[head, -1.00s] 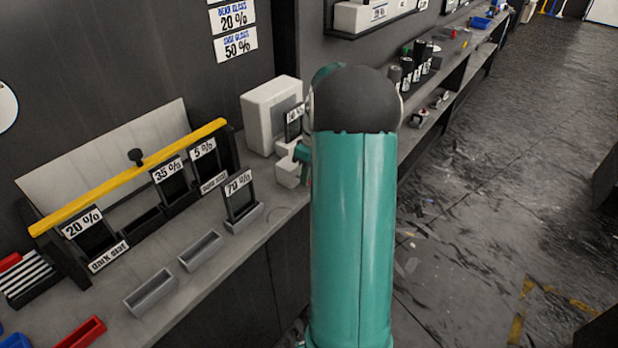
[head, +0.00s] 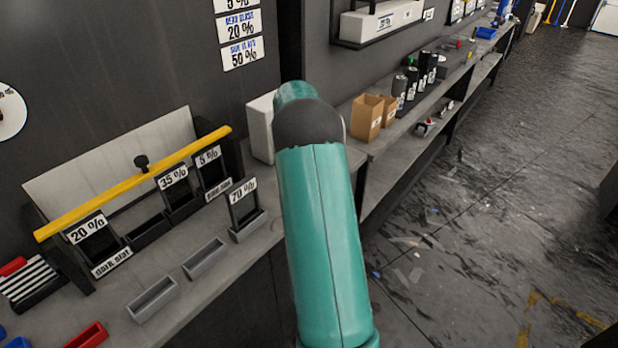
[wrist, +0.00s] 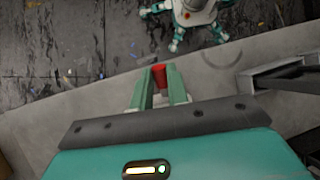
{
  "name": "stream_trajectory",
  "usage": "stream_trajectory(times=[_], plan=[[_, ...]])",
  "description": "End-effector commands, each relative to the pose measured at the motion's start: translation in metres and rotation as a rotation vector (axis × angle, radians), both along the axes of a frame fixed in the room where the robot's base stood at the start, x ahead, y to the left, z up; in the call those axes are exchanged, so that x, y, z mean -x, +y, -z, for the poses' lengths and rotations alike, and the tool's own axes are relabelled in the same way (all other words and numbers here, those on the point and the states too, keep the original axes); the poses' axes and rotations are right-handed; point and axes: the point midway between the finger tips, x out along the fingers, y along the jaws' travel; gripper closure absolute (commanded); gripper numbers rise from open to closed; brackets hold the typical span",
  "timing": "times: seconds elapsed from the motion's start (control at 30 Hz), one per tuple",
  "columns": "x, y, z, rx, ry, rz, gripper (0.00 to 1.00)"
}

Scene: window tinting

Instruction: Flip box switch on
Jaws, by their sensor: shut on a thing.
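My gripper (wrist: 159,82) shows in the wrist view as two green fingers. They are shut on a small red piece (wrist: 160,72), which I cannot identify for certain as the switch. The grey bench top lies beyond and around the fingers. In the head view, a pale box (head: 260,128) stands on the bench against the wall. My gripper is hidden behind the arm there, and no switch or switch position can be made out.
A dark-framed sample holder marked 70 % (head: 244,205) stands on the bench left of my arm. A rack with a yellow bar (head: 130,185) is further left. Cardboard boxes (head: 368,117) stand right of my arm. Empty grey trays (head: 153,299) lie near the front edge.

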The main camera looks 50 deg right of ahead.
Motion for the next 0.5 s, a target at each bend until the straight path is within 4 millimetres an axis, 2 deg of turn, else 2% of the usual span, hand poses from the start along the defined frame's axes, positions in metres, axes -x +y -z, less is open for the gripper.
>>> stream_trajectory(times=[0.3, 0.33, 0.4, 0.5], plan=[[-0.0001, -0.0002, -0.0006, 0.002, 0.0, -0.001, 1.0], [-0.0001, -0.0002, -0.0006, 0.001, 0.0, 0.0, 0.78], [-0.0002, -0.0002, -0.0005, 0.001, 0.0, 0.0, 0.64], [-0.0001, -0.0002, -0.0004, 0.001, 0.0, 0.0, 0.62]])
